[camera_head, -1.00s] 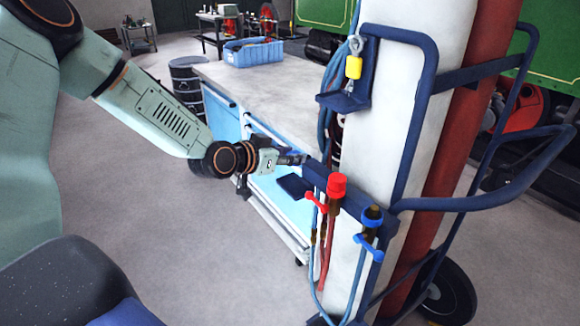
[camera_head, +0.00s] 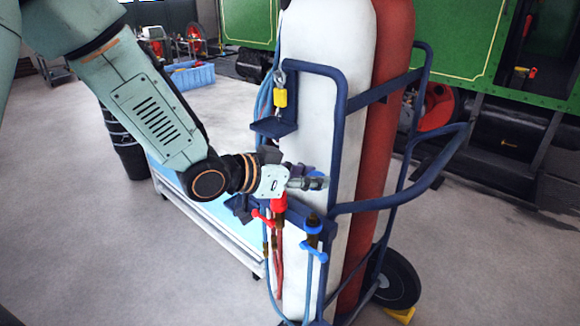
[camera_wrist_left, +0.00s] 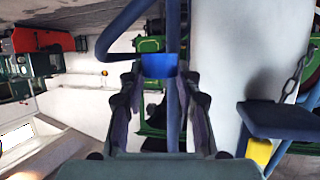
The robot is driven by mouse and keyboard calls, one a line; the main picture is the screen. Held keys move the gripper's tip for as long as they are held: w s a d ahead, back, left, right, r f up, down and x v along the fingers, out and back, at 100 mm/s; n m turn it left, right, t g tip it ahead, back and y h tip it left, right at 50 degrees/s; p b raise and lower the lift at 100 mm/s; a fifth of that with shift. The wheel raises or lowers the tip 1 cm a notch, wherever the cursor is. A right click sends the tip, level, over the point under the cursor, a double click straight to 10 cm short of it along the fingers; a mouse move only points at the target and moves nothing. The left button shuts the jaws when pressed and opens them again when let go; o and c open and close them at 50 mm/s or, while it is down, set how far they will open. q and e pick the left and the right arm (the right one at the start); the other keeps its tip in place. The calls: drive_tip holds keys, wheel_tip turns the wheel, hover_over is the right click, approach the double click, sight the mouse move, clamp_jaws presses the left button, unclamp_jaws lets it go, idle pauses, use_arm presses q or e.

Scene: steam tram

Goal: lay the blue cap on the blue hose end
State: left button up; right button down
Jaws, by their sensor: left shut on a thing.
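My left gripper (camera_head: 308,183) is shut on the blue cap (camera_head: 318,176), which shows at its fingertips. In the left wrist view the cap (camera_wrist_left: 158,66) sits between the tips of the two dark fingers (camera_wrist_left: 160,85). The blue hose end (camera_head: 314,226) stands upright at the front of the dark blue trolley bracket, with a blue lever below its top. The gripper and cap are above it, apart from it, with a small gap between. My right gripper is not in view.
A red-capped hose end (camera_head: 278,203) stands left of the blue one, just under the gripper. The white cylinder (camera_head: 325,90), the red cylinder (camera_head: 388,110) and the blue trolley frame (camera_head: 440,180) are close behind and right. A yellow padlock (camera_head: 280,98) hangs above.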

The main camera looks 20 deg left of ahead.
use_arm(q)
drive_tip(key=shift+d+r, duration=0.1)
drive_tip(key=shift+f+b, duration=0.2)
drive_tip(key=shift+b, duration=0.1)
drive_tip(key=f+b, duration=0.6)
drive_tip(key=shift+w+f+b, duration=0.25)
drive_tip(key=shift+f+b, duration=0.05)
drive_tip(key=shift+f, duration=0.05)
drive_tip(key=shift+a, duration=0.2)
drive_tip(key=shift+s+d+r, duration=0.1)
drive_tip(key=shift+p, duration=0.3)
idle(0.4)
idle(0.4)
